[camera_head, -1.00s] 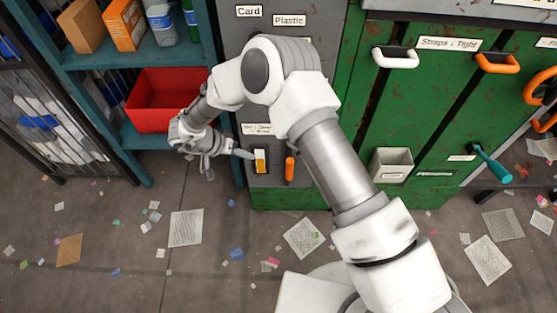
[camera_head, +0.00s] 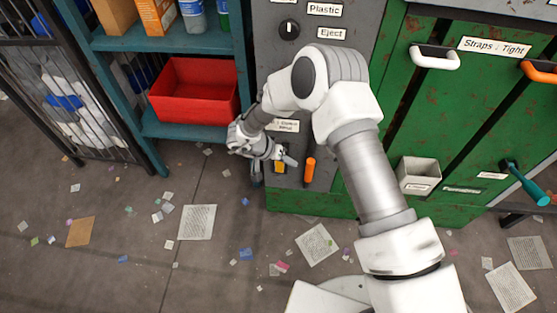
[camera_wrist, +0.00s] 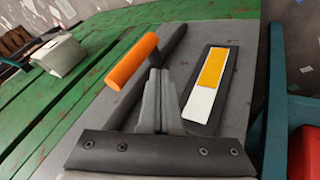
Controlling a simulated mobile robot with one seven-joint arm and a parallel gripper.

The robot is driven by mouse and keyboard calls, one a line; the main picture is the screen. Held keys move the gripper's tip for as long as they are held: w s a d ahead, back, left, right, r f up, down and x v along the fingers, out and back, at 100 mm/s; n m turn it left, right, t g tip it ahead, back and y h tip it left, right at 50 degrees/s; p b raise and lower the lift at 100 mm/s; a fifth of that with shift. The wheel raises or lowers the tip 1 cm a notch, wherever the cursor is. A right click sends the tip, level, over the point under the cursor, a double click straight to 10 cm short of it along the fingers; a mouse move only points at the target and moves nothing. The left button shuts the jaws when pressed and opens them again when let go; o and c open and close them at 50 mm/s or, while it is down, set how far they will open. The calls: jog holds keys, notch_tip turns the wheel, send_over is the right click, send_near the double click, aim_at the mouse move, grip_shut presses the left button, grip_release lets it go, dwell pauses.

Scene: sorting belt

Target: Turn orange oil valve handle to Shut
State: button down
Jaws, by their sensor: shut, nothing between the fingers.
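An orange handle (camera_head: 309,168) hangs near the bottom of the grey panel (camera_head: 345,55). In the wrist view the orange handle (camera_wrist: 133,62) sits on a dark bar. A dark plate with a yellow and a white field (camera_wrist: 207,85) is beside it; its yellow part (camera_head: 280,167) shows in the head view. My gripper (camera_head: 291,160) is shut and empty, just left of the handle in the head view. In the wrist view my gripper's fingers (camera_wrist: 156,82) are together, close beside the handle's bar; contact cannot be told. The panel label (camera_head: 286,126) is partly hidden and unreadable.
A teal shelf (camera_head: 150,42) with a red bin (camera_head: 195,92) stands left of the panel. Green cabinets with a white handle (camera_head: 435,58), another orange handle (camera_head: 540,70), a small grey box (camera_head: 418,176) and a teal lever (camera_head: 525,182) are at right. Paper scraps litter the floor.

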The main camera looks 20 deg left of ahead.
aim_at(310, 165)
jog(key=shift+w+d+r+b, duration=0.1)
jog(key=shift+d+b, duration=0.2)
jog(key=shift+d, duration=0.95)
jog(key=shift+r+p, duration=0.1)
jog(key=shift+p, duration=0.2)
jog(key=shift+d+y+p, duration=0.25)
jog(key=shift+y+p, duration=0.05)
jog(key=shift+p, duration=0.2)
